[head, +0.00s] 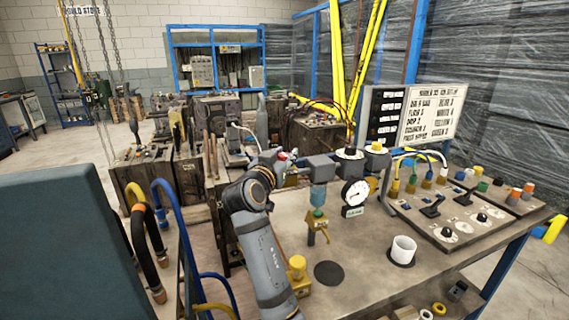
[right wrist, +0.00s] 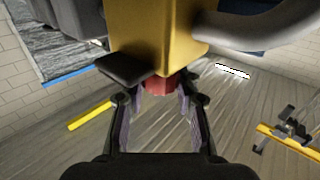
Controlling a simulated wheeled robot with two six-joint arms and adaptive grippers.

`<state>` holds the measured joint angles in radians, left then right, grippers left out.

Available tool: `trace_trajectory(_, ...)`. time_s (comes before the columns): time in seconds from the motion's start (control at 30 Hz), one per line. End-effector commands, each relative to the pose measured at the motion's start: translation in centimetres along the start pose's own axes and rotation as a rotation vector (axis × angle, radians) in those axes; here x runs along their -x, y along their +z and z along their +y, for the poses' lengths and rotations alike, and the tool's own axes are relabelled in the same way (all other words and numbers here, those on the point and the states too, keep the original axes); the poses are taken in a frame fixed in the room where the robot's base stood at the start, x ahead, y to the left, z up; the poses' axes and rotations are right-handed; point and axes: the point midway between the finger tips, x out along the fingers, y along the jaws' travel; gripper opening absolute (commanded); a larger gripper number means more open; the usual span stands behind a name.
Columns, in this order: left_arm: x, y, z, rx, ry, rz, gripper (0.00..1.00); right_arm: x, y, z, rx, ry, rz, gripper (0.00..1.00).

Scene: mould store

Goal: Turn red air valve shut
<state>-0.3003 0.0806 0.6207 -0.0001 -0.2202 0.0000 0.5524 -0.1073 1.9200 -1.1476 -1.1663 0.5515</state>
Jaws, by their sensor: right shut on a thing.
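The red air valve (head: 283,156) shows as a small red part at the back edge of the bench, largely hidden by my right wrist. In the right wrist view its red handle (right wrist: 158,84) sits under a yellow block. My right gripper (head: 286,163) is at the valve; in the right wrist view its two fingers (right wrist: 158,98) stand on both sides of the red part and are shut on it. How far the handle is turned cannot be told. My left gripper is not in view.
A pressure gauge (head: 355,192) and a blue filter bowl (head: 318,196) stand right of my right arm. Hoses (head: 165,215) hang at the left.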

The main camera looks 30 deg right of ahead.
Motion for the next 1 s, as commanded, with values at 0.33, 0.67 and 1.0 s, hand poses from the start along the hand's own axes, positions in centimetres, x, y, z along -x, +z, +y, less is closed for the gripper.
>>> trace_trajectory(0.33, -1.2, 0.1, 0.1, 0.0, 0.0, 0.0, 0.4, -0.01, 0.01, -0.02, 0.0, 0.087, 0.001, 0.0)
trace_trajectory(0.67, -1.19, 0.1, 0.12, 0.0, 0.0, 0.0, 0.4, -0.03, -0.08, 0.0, -0.001, 0.092, 0.002, 0.0)
trace_trajectory(1.0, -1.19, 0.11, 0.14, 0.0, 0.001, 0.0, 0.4, -0.04, -0.05, 0.02, 0.0, 0.092, 0.001, 0.54)
